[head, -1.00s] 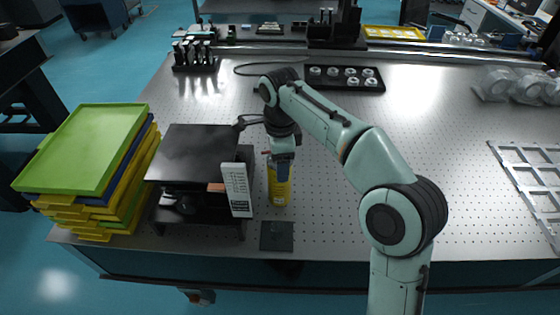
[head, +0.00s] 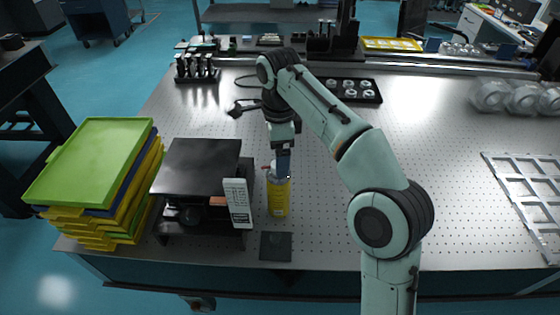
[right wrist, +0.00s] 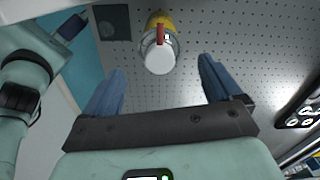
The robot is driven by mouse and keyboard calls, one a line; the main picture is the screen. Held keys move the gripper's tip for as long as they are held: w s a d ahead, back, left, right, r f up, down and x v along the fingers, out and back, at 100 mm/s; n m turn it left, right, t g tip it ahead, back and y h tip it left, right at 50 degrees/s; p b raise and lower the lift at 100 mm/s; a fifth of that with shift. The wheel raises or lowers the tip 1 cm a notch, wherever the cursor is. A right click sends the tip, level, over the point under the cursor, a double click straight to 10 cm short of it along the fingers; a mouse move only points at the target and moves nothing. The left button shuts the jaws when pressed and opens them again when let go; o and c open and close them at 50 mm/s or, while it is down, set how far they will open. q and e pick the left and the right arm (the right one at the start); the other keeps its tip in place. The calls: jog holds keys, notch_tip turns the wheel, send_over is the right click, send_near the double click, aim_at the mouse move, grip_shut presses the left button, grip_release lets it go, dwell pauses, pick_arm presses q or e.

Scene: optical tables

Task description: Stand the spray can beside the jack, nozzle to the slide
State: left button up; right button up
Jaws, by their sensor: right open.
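The yellow spray can (head: 278,197) stands upright on the perforated table, right of the black jack (head: 196,165) and apart from it. In the right wrist view the can (right wrist: 158,50) shows its pale top and a red nozzle part, which points left in the head view, toward the jack side. My right gripper (head: 283,173) is above the can's top. In the right wrist view the gripper (right wrist: 160,82) is open, its blue fingers apart and empty, with the can beyond the tips. Which thing is the slide is unclear. My left gripper is out of view.
A white printed panel (head: 238,203) stands at the jack's right side, close to the can. A dark square plate (head: 276,246) lies in front of the can. Stacked trays (head: 95,165) stand left. A metal frame (head: 525,190) lies right. The table's middle right is clear.

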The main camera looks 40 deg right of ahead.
jog(key=shift+r+p, duration=0.7)
jog(key=shift+r, duration=1.25)
